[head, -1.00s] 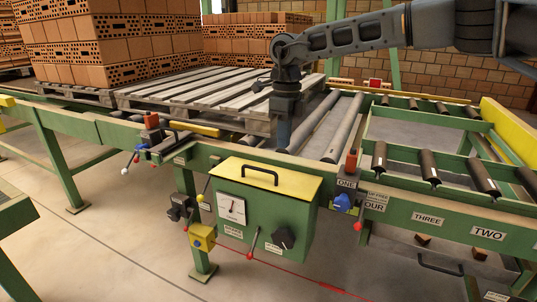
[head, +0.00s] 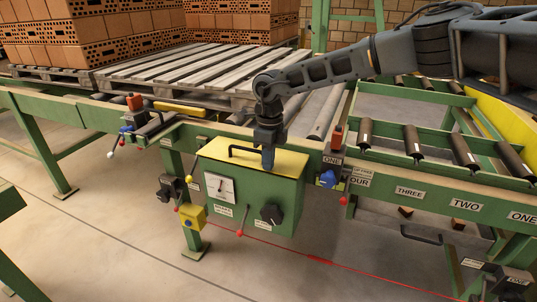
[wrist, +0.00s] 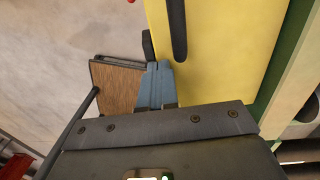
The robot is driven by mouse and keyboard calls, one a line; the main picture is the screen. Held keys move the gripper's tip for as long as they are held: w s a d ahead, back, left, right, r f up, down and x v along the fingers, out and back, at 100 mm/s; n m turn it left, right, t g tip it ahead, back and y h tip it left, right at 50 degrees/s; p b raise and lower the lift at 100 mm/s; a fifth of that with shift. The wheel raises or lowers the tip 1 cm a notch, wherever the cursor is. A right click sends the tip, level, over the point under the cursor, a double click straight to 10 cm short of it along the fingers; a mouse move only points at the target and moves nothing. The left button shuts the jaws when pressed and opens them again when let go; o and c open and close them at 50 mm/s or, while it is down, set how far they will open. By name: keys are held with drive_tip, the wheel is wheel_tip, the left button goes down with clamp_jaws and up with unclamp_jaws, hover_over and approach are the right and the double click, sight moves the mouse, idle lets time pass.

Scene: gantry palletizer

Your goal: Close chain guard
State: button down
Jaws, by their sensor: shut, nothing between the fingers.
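My gripper (head: 268,160) is shut and empty, pointing down over the yellow top (head: 285,160) of a green box (head: 278,200) with a dial and a black knob. A black bar handle (head: 231,152) stands on this top, left of my fingers. In the wrist view my blue-grey fingertips (wrist: 159,68) are beside or over the edge of the yellow surface (wrist: 215,60), with a dark bar (wrist: 177,30) near them. Whether they touch it I cannot tell. No part is readably marked as the chain guard. Another black handle (head: 430,235) is low under the roller frame.
A green conveyor rail (head: 390,185) with rollers runs behind the box. Orange-topped parts (head: 336,135) and a blue knob (head: 328,179) stand close to its right. The floor (head: 120,230) in front is clear.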

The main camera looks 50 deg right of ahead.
wheel_tip(320, 180, down, 2)
drive_tip(key=shift+s+a+b, duration=0.1)
drive_tip(key=shift+a+b, duration=0.05)
drive_tip(key=shift+b, duration=0.25)
drive_tip(key=shift+s+a+f, duration=0.1)
drive_tip(key=shift+f, duration=0.05)
wheel_tip(320, 180, up, 15)
drive_tip(key=p, duration=0.1)
drive_tip(key=shift+d, duration=0.2)
drive_tip(key=shift+w, duration=0.2)
